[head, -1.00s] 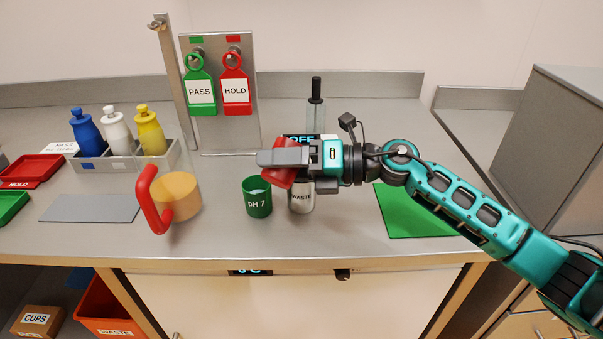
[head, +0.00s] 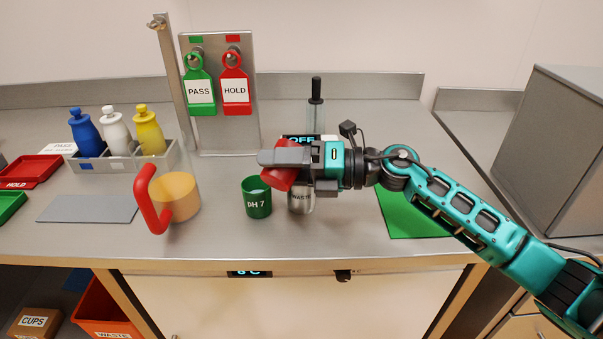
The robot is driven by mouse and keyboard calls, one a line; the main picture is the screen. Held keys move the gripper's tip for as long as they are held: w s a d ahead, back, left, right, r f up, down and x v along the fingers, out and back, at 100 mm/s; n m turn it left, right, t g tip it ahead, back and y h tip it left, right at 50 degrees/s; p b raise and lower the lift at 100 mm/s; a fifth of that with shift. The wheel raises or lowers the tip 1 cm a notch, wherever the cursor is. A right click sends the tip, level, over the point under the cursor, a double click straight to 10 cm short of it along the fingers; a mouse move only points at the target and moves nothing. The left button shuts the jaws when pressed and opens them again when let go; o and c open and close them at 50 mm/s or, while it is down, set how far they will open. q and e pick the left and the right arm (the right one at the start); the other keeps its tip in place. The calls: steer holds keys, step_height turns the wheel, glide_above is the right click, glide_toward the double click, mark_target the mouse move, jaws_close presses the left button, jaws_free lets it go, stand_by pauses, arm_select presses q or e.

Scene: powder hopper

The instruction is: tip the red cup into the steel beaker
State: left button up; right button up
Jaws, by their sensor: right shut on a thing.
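The red cup (head: 278,179) is held in my right gripper (head: 284,158), which is shut on it. The cup is tilted and partly hidden behind the gripper's fingers. I cannot tell whether anything is coming out of the cup. My left gripper is not in view.
A green DH 7 cup (head: 257,199) stands just left of the beaker. A clear jug (head: 176,196) with a red handle and orange contents is further left. A green mat (head: 411,213) lies right. A tag stand (head: 225,135) and a dark-handled tool (head: 316,105) stand behind.

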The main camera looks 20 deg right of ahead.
steer(key=shift+r+m+y, duration=0.35)
steer(key=shift+m+y, duration=0.05)
steer(key=shift+m, duration=0.4)
stand_by(0.6)
steer(key=shift+w+d+r+m+y, duration=0.35)
steer(key=shift+w+d+m, duration=0.1)
steer(key=shift+m, duration=0.35)
stand_by(0.5)
steer(key=shift+w+d+r+m+t+p, duration=0.15)
steer(key=shift+r+m+t+p, duration=0.3)
steer(key=shift+m, duration=0.45)
stand_by(0.6)
